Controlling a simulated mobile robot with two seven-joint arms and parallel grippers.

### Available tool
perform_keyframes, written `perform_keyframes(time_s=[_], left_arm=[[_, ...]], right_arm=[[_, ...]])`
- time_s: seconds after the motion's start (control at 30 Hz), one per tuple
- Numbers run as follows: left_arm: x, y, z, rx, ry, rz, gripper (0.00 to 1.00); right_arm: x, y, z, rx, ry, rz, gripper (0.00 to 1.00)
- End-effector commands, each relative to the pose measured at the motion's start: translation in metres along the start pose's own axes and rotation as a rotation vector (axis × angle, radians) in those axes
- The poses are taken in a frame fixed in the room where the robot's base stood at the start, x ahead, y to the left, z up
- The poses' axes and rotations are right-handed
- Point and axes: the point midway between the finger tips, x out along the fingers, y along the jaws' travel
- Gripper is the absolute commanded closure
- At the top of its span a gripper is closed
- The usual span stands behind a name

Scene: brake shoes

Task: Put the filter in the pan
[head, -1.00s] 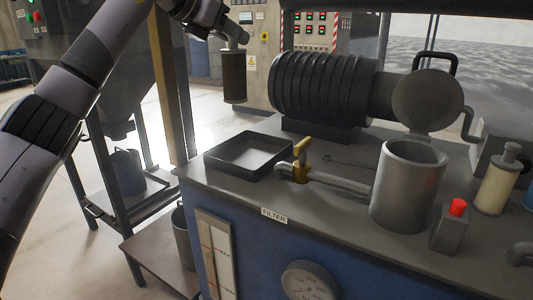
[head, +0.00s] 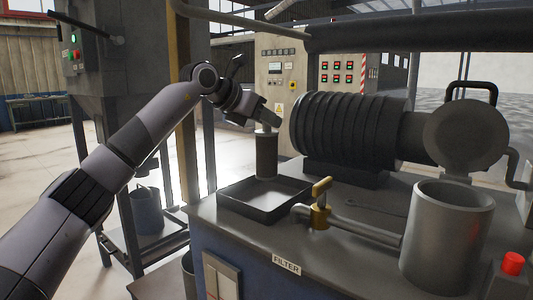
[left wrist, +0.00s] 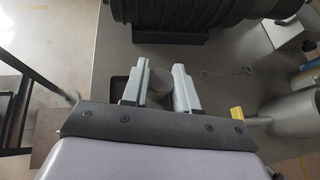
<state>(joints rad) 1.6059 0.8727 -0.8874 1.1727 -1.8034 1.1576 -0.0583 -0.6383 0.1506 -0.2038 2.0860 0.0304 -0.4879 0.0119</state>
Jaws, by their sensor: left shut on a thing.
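The filter (head: 266,156) is a dark upright cylinder with a thin neck on top. My left gripper (head: 267,120) is shut on this neck and holds the filter over the back part of the pan; I cannot tell whether its lower end touches the pan. The pan (head: 247,213) is a shallow black square tray on the grey bench top. In the left wrist view the gripper's fingers (left wrist: 160,83) close around the filter's top and cover most of the pan. My right gripper is not in view.
A yellow-handled valve (head: 320,205) and its pipe stand just right of the pan. A ribbed black cylinder (head: 345,135) lies behind it on the bench. A large grey open pot (head: 445,240) stands at the right. The bench edge is close left of the pan.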

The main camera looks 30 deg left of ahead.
Motion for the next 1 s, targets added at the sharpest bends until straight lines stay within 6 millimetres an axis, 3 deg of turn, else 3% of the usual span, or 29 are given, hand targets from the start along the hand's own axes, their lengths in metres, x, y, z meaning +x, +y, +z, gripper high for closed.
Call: perform_keyframes(time_s=[0.17,0.5,0.87,0.9,0.97,1.0], left_arm=[[0.007,0.000,-0.013,0.000,-0.004,0.000,1.00],[0.027,0.000,-0.050,0.001,-0.002,0.000,1.00],[0.028,0.000,-0.052,0.001,-0.003,0.000,1.00],[0.029,0.000,-0.052,0.000,-0.001,0.000,0.62],[0.028,0.000,-0.052,0.000,0.000,0.000,0.46],[0.029,0.000,-0.052,0.000,0.000,0.000,0.46]], right_arm=[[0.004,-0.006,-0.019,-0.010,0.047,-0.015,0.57],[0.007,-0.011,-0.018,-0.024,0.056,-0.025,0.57],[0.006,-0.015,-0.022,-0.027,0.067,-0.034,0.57],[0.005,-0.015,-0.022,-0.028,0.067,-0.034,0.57],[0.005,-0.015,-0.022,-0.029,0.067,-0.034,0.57],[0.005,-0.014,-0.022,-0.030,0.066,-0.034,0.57]])
